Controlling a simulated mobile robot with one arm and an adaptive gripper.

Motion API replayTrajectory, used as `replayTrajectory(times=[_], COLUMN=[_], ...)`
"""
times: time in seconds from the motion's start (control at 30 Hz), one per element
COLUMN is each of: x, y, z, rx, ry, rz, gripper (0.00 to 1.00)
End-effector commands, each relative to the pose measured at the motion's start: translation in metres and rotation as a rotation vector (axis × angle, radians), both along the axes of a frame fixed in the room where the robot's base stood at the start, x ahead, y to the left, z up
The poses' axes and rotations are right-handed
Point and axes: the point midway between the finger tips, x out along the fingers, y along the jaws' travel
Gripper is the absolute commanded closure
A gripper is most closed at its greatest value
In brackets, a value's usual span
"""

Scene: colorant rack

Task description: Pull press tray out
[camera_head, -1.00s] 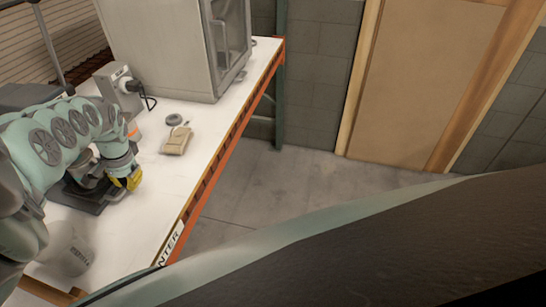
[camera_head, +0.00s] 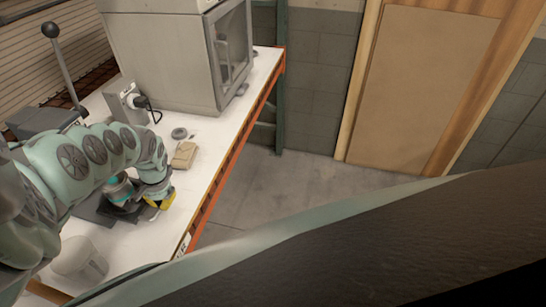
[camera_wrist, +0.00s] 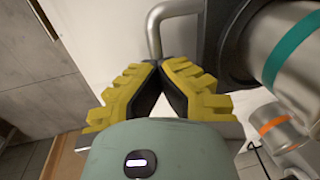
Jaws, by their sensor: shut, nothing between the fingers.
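The press has a dark grey base (camera_head: 92,207) on the white table, partly hidden by my arm. In the wrist view a dark round part (camera_wrist: 228,45) holds a metal cylinder with a teal band (camera_wrist: 290,50). A bent metal bar handle (camera_wrist: 153,30) projects from beside the dark part; I cannot tell for sure that it belongs to the press tray. My gripper (camera_wrist: 161,66), with yellow-padded fingers, is shut and empty, its tips just short of the handle. In the head view my gripper (camera_head: 160,200) is low near the table's right edge.
A grey cabinet (camera_head: 165,60) stands at the back of the table. A small grey box with a cable (camera_head: 126,103), a tan block (camera_head: 184,155) and a white container (camera_head: 78,258) are also on the table. An upright lever with a black knob (camera_head: 52,30) rises at the left.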

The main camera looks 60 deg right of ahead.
Motion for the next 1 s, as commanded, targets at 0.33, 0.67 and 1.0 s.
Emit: replayTrajectory(times=[0.33,0.67,1.0], x=[-0.064,-0.078,-0.078], y=[-0.022,-0.027,-0.027], z=[-0.001,-0.004,-0.004], rx=[0.001,0.001,0.000], ry=[0.009,0.008,0.008], rz=[-0.006,-0.005,-0.005], gripper=[1.00,1.00,0.96])
